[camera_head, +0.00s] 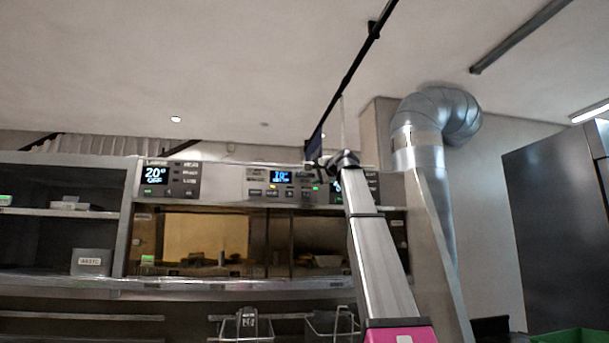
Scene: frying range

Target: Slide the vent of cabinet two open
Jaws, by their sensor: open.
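A steel range front carries several control panels with lit displays. The left panel (168,179) reads 20° and OFF, and the middle panel (282,187) has a blue display. A third panel (358,187) is partly hidden behind my arm. I cannot tell which is cabinet two, and no vent slide can be made out. My gripper (318,168) is small and dark at the top of my raised arm, near the upper edge of the range between the middle and right panels. It is open, and nothing shows in it. I cannot tell whether it touches the range.
Amber glass windows (205,238) lie below the panels. Open shelves (65,213) with a labelled bin (91,262) stand left. Fry baskets (246,326) hang below the ledge. A silver duct (428,155) rises right, beside a dark tall cabinet (556,220).

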